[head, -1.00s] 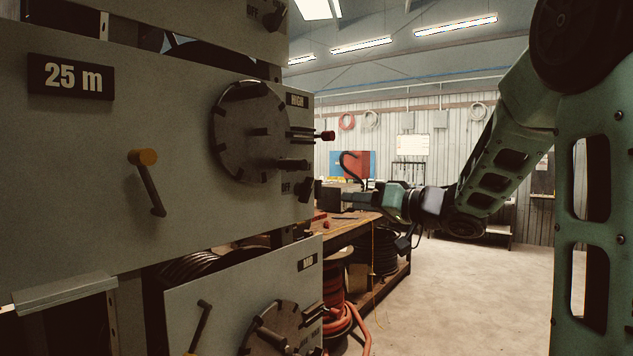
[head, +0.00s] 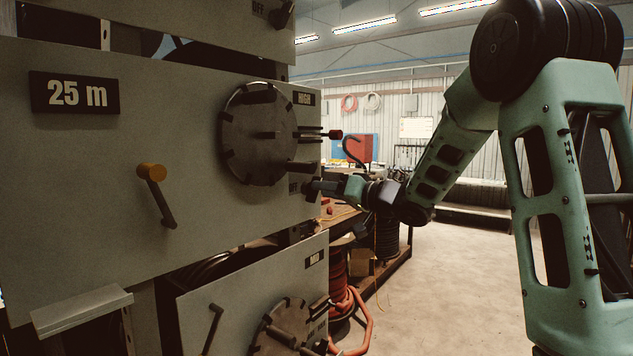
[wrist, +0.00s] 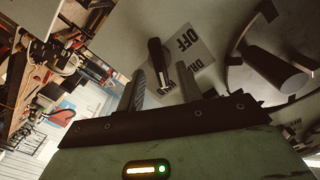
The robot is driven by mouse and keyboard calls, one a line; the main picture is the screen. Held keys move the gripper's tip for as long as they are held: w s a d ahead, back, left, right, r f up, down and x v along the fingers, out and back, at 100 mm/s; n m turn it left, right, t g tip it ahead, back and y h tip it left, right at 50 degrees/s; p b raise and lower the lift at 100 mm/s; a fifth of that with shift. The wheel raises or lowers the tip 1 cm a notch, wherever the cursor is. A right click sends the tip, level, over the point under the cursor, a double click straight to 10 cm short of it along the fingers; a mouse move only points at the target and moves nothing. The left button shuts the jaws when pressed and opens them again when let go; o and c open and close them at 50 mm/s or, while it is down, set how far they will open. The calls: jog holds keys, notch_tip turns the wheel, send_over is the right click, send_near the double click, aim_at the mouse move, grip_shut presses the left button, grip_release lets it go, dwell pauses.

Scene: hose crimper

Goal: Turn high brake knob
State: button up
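The high brake knob (wrist: 157,52) is a small black lever-shaped knob on the grey HIGH panel (head: 150,120), beside a plate (wrist: 187,40) reading OFF and, partly hidden, DRAG. In the head view the knob is mostly hidden by my gripper (head: 322,187), which reaches the panel's right edge below the large round drum disc (head: 258,140). In the wrist view my gripper (wrist: 161,73) is open, with one finger on each side of the knob's near end. I cannot tell whether either finger touches it.
A dark peg (wrist: 270,72) on the drum disc sticks out close to the right of my gripper. A red-tipped handle (head: 335,134) juts out above it. The MID panel (head: 225,295) lies below. Open floor (head: 440,270) stretches to the right.

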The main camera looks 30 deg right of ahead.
aim_at(316, 195)
jog(key=shift+p+x, duration=0.45)
jog(key=shift+x, duration=1.25)
jog(key=c, duration=0.6)
